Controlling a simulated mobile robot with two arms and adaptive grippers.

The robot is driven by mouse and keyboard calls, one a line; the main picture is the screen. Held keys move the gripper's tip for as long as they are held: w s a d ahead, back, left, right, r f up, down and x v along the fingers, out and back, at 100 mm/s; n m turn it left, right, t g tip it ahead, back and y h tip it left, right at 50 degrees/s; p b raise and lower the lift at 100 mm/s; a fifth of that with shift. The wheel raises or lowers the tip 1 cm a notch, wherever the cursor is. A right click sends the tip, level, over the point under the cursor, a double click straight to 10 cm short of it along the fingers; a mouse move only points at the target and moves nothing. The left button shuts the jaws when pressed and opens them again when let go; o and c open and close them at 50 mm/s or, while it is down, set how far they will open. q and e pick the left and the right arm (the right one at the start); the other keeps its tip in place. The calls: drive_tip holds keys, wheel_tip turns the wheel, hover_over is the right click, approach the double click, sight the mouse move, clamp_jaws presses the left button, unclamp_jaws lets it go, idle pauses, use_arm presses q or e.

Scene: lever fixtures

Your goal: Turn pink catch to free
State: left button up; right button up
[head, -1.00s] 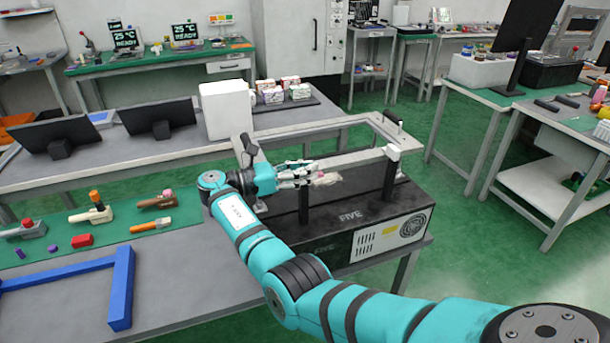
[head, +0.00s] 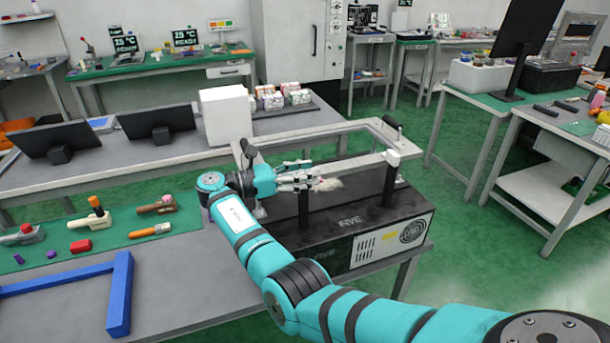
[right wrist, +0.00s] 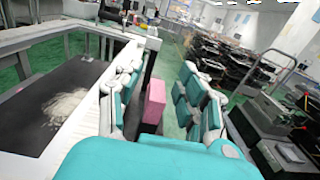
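The pink catch (right wrist: 154,102) shows in the right wrist view as an upright pink block between the two fingers of my right gripper (right wrist: 162,80). A gap shows on both sides of it, so the fingers look open around it and not closed on it. In the head view my right gripper (head: 314,181) reaches in over the black box fixture (head: 340,226), beside its front dark post and just below the long pale bar (head: 355,161). The catch cannot be made out clearly there, behind the fingers. My left gripper is not in view.
A second dark post (head: 390,183) stands to the right, under the bar's white end block (head: 392,157). A pale rail frame runs behind. A blue frame (head: 122,295) and a green mat (head: 110,240) with small tools lie left. Open floor is at right.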

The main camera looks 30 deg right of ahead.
wheel_tip(320, 180, up, 9)
idle(0.3)
drive_tip(key=shift+a, duration=0.15)
idle(0.4)
